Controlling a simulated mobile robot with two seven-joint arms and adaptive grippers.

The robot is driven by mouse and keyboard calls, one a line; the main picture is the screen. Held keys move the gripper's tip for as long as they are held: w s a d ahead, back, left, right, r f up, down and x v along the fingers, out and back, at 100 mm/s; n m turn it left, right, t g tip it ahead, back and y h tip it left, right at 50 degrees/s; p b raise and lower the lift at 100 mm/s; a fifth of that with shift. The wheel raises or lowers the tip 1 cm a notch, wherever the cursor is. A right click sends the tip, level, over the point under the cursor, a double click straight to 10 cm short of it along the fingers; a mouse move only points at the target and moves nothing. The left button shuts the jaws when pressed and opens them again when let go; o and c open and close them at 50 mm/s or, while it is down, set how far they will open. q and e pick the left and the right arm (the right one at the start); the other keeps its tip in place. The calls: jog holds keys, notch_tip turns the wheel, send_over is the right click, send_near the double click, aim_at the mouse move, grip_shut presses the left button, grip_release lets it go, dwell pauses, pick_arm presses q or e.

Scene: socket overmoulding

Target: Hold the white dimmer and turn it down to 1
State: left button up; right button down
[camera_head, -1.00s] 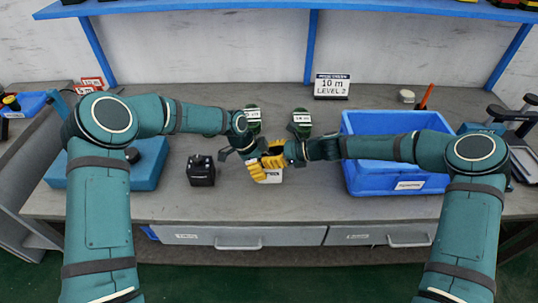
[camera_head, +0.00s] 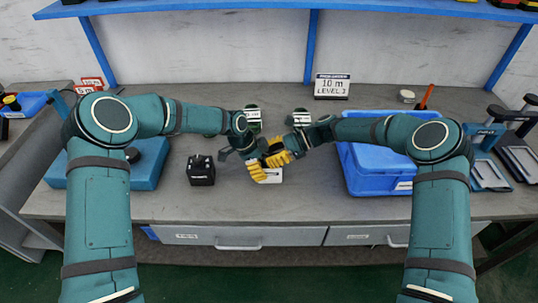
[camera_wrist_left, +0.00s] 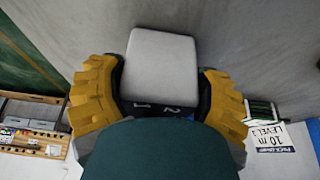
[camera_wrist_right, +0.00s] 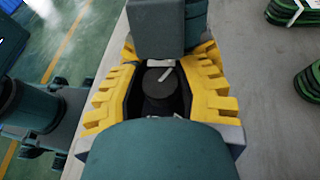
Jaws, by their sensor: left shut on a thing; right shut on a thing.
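The white dimmer (camera_wrist_left: 160,68) is a pale block, seen in the left wrist view between the yellow fingers of my left gripper (camera_wrist_left: 160,92), which is shut on it. The digits 1 and 2 show along its near edge. In the head view, the dimmer (camera_head: 274,175) is mostly hidden by both grippers above the table. In the right wrist view, my right gripper (camera_wrist_right: 162,90) is shut on the dimmer's dark round knob (camera_wrist_right: 160,88), which has a white pointer line. Which number the pointer faces cannot be told.
A blue crate (camera_head: 375,185) stands to the right, close to my right arm. A small black box (camera_head: 201,171) stands to the left. The front table strip is clear.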

jog(key=c, duration=0.6)
grip_release()
jog(key=v, duration=1.2)
